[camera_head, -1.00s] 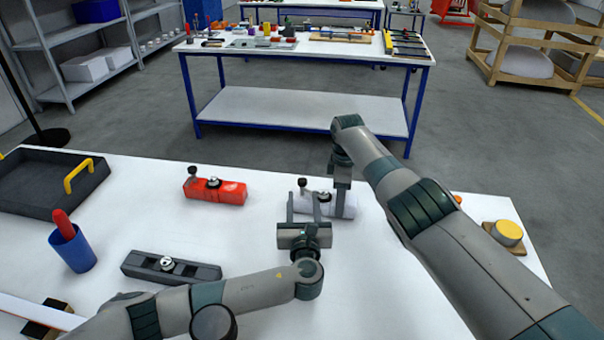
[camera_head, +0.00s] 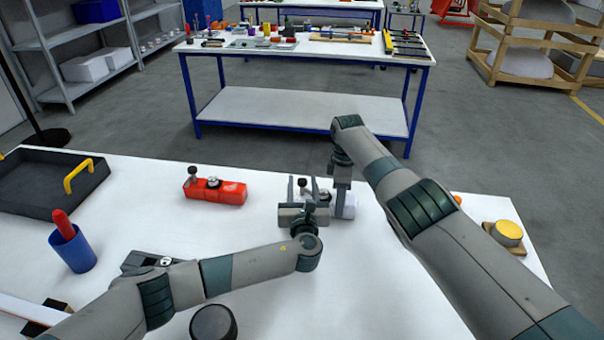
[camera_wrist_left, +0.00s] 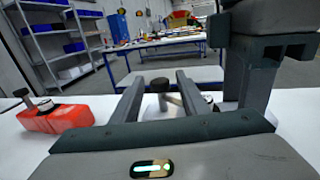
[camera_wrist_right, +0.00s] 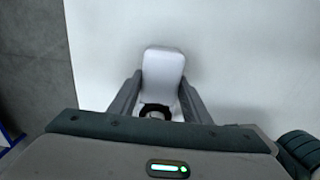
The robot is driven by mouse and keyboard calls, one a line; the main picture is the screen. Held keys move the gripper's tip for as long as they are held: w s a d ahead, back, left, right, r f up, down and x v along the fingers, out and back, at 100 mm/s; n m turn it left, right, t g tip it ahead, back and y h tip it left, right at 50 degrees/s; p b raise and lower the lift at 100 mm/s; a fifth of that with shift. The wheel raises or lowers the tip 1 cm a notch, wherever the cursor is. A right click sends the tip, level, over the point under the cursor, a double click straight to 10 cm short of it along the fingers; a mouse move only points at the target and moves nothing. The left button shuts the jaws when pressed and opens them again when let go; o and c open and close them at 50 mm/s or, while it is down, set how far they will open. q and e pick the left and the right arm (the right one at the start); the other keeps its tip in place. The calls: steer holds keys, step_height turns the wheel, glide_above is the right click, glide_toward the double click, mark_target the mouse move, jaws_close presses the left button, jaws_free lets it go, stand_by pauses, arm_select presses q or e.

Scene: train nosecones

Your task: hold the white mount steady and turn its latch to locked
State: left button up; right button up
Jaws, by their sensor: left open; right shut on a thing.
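The white mount (camera_head: 348,206) lies on the near table, mostly hidden behind my grippers in the head view. In the right wrist view the mount (camera_wrist_right: 163,66) sits between the fingers of my right gripper (camera_wrist_right: 161,84), which is shut on its body from above. The mount's dark latch knob (camera_wrist_left: 160,85) stands up on a stem between the fingers of my left gripper (camera_wrist_left: 158,80). My left gripper (camera_head: 302,182) is open, level with the table, its fingers on either side of the knob. I see no contact between finger and knob. The latch's base is partly hidden.
A red mount (camera_head: 228,193) with its own knob stands to the left. A grey block (camera_head: 135,262) is partly behind my left arm. A blue cup (camera_head: 77,255), a black tray (camera_head: 30,195) and a yellow button (camera_head: 508,232) lie farther out. Table between red mount and cup is clear.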

arm_select(q)
steer(key=shift+w+a, duration=0.15)
steer(key=shift+w, duration=2.4)
jaws_close()
